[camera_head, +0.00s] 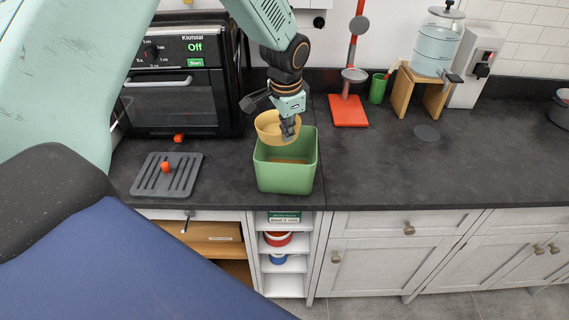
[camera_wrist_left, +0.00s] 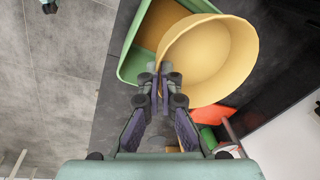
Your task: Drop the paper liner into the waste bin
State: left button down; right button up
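The paper liner (camera_head: 268,124) is a round, pale yellow cup shape. In the head view it is over the back left part of the waste bin (camera_head: 286,180), a square green open bin on the dark counter. My left gripper (camera_head: 290,133) is shut on the liner's rim. The wrist view shows the fingertips (camera_wrist_left: 163,78) together at the edge of the liner (camera_wrist_left: 222,58), with the open bin (camera_wrist_left: 128,62) behind it. The liner hides part of the bin's opening. I cannot tell whether the liner touches the bin. My right gripper is not in view.
A black oven (camera_head: 175,95) stands left of the bin, with a grey slotted tray (camera_head: 184,184) in front. A red-based stand (camera_head: 348,112), a green cup (camera_head: 377,90) and a water dispenser (camera_head: 435,48) on a wooden stand are to the right. The right counter front is clear.

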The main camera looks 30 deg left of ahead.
pick_arm(q)
jog(key=f+b, duration=0.2)
jog(key=f, duration=0.1)
jog(key=shift+w+f, duration=0.2)
jog(key=shift+w, duration=0.15)
jog(key=c, duration=2)
grip_release()
jog(key=shift+s+r, duration=0.15)
jog(key=shift+s, duration=0.1)
jog(key=shift+o, duration=1.4)
jog(key=shift+w+d, duration=0.2)
jog(key=shift+o, duration=1.4)
jog(key=shift+w+f, duration=0.2)
jog(key=shift+s+a+r, duration=0.15)
jog(key=shift+s, duration=0.1)
notch_tip(320, 180, up, 12)
send_over(288, 143)
jog(key=s+d, duration=0.1)
jog(key=s, duration=0.1)
jog(key=shift+w, duration=0.2)
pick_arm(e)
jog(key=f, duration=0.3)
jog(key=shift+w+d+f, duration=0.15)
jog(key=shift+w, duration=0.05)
